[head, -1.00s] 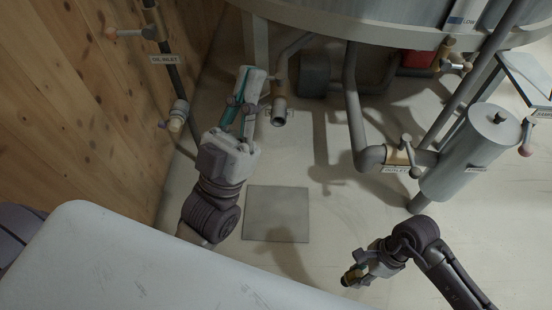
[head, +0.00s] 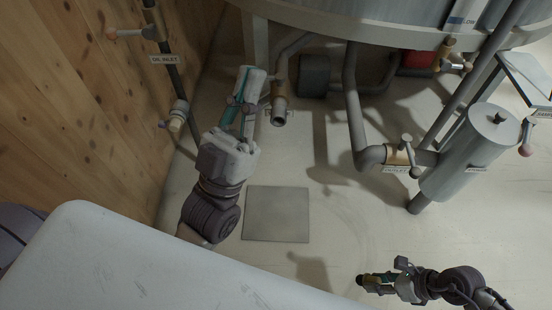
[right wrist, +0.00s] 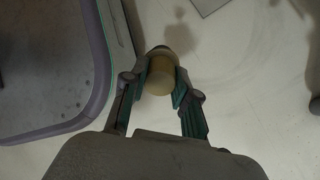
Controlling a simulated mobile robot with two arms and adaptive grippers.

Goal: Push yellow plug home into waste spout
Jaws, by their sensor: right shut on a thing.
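The yellow plug (right wrist: 159,76), a dull yellow cylinder with a dark far end, is between the teal-lined fingers of my right gripper (right wrist: 161,84). In the head view my right gripper (head: 378,281) points left above the floor at the lower right, with the plug's dark end (head: 360,281) outermost. The waste spout appears to be the short grey open-ended pipe (head: 279,117) under the tank; its label is mostly hidden. The plug is well away from it. My left gripper (head: 241,98) is just left of the spout's brass valve, and its jaw gap is unclear.
The oil inlet pipe (head: 174,80) runs along the wooden wall at left. A grey cylinder (head: 468,155) and the outlet pipe (head: 354,115) stand at right. A pale rounded surface (head: 130,265) fills the lower left. The floor around the grey square plate (head: 276,214) is clear.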

